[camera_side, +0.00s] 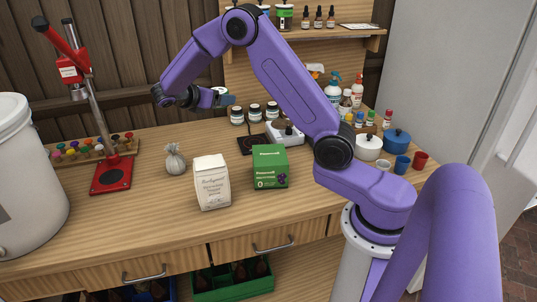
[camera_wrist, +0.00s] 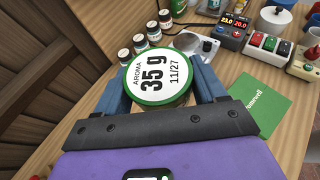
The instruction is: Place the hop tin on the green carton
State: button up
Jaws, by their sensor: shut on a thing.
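The hop tin (camera_wrist: 158,78) has a round white label reading "AROMA 35 g 11/27" and a green rim. My gripper (camera_wrist: 162,84) is shut on it, with a blue finger on either side, in the wrist view. In the side view my gripper (camera_side: 223,98) is above the back half of the bench, and the tin can hardly be made out there. The green carton (camera_side: 270,167) stands upright on the bench, lower than my gripper and to its right. Its green top (camera_wrist: 259,102) shows to the right of the tin in the wrist view, with nothing on it.
A white paper bag (camera_side: 212,183) stands left of the carton, with a small grey sack (camera_side: 175,160) beyond it. Small dark jars (camera_side: 254,112) and a white device (camera_side: 284,133) are behind the carton. A red capper (camera_side: 110,174) stands at the left.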

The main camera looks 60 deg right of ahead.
jog(key=s+f+m+g+y, duration=0.1)
jog(key=s+m+g+y, duration=0.3)
jog(key=s+m+y, duration=0.1)
jog(key=s+d+f+m+g+y, duration=0.1)
jog(key=s+f+m+g+y, duration=0.1)
jog(key=s+m+g+y, duration=0.2)
jog(key=s+d+f+m+g+y, duration=0.1)
jog(key=s+m+g+y, duration=0.3)
jog(key=s+m, duration=0.5)
jog(key=shift+s+f+y, duration=0.25)
jog(key=shift+s+y, duration=0.2)
jog(key=shift+s, duration=0.25)
jog(key=shift+s+f+y, duration=0.25)
jog(key=shift+s+y, duration=0.2)
jog(key=shift+s, duration=0.2)
jog(key=s+a+m+t+y, duration=0.2)
jog(key=a+m+t+y, duration=0.1)
jog(key=m+y, duration=0.4)
notch_tip(320, 180, up, 6)
jog(key=m+t+y, duration=0.2)
jog(key=m+t, duration=1.6)
jog(key=t, duration=0.1)
send_over(270, 154)
jog(key=shift+n+g, duration=0.3)
jog(key=shift+f, duration=6.45)
jog(key=shift+f, duration=0.15)
